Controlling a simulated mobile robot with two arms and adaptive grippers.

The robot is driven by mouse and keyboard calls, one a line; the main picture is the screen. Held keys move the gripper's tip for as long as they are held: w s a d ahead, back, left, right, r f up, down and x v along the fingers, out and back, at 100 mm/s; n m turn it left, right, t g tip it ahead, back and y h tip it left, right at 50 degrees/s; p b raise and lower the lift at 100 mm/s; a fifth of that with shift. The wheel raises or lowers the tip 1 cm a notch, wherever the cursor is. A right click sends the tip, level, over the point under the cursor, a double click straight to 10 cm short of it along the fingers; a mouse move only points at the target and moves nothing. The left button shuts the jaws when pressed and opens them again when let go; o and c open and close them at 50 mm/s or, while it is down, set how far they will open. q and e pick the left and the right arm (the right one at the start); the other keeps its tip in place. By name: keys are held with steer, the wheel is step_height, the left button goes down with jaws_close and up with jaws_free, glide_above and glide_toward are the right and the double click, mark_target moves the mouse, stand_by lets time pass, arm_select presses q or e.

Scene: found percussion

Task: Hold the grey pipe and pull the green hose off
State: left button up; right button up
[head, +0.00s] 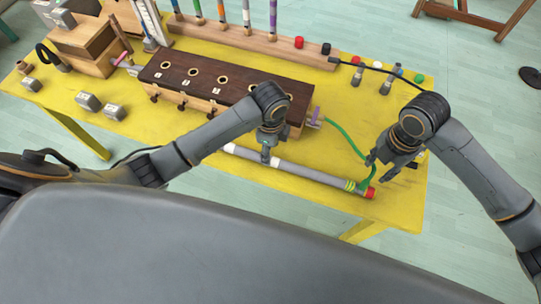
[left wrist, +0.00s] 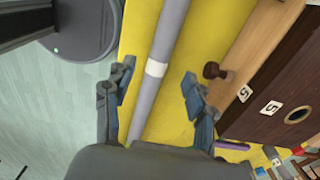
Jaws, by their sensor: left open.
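The grey pipe (head: 312,174) lies on the yellow table in front of the dark wooden box, with white bands, yellow-green bands and a red end at the right. The green hose (head: 343,137) curves from the box's right end down to the pipe's right end. My left gripper (head: 268,157) is over the pipe's left half. In the left wrist view its open fingers (left wrist: 158,82) stand on either side of the pipe (left wrist: 167,35), near a white band, apart from it. My right gripper (head: 379,168) looks open, beside the hose just above the pipe's red end; contact with the hose is unclear.
The dark-topped wooden box (head: 215,80) stands behind the pipe, close to my left gripper. A wooden rack (head: 250,42) with coloured tubes and several small capped items are at the back. Small metal blocks (head: 88,101) lie at the left. The table (head: 407,207) is bare at the front right.

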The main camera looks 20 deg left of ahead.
mark_target(277, 162)
arm_select(q)
step_height(277, 162, down, 6)
stand_by(0.4)
jaws_close()
stand_by(0.8)
